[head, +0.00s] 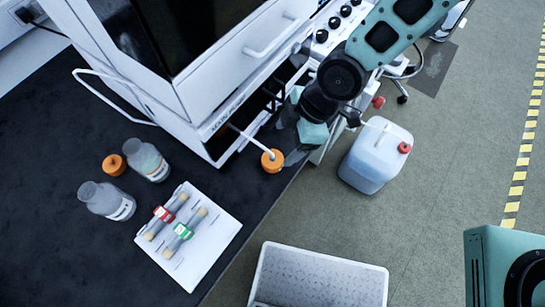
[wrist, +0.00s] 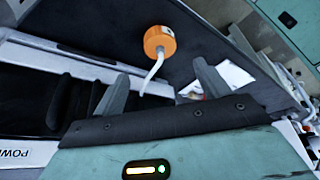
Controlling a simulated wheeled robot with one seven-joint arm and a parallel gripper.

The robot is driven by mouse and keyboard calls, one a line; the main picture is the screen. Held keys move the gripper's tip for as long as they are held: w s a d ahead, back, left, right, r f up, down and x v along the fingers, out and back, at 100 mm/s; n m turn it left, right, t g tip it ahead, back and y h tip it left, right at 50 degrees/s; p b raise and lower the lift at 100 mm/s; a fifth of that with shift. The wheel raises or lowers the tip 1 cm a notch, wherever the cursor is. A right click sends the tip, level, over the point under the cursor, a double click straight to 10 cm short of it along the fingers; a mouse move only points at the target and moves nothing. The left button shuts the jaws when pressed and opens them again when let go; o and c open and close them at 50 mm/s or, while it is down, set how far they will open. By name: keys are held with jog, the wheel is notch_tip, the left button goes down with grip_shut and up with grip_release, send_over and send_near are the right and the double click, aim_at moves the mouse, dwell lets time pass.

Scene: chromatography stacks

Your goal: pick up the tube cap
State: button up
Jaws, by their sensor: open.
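The tube cap (head: 272,161) is an orange cap with a white bent tube rising from it, near the bench's front edge, at the instrument's open lower bay. In the wrist view the orange cap (wrist: 160,40) is beyond my fingertips, and its white tube reaches back into the space between the fingers. My gripper (wrist: 160,82) is open, with its two dark fingers spread and nothing held. In the head view my gripper (head: 285,140) is beside the cap, up and right of it, partly hidden by my wrist. I cannot tell whether a finger touches the tube.
Another orange cap (head: 114,164) lies by two clear bottles (head: 107,201) (head: 147,160). A white tray (head: 205,245) holds red- and green-labelled columns. The white instrument (head: 215,60) stands close by my arm. A white jerrycan (head: 372,160) is on the floor.

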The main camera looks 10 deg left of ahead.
aim_at(273, 158)
jog(key=shift+d+p+x, duration=0.15)
jog(key=shift+p+x, duration=0.25)
jog(key=shift+x, duration=1.8)
jog(key=shift+d+p+x, duration=0.1)
jog(key=shift+p+x, duration=0.3)
jog(key=shift+x, duration=1.8)
jog(key=c, duration=1.1)
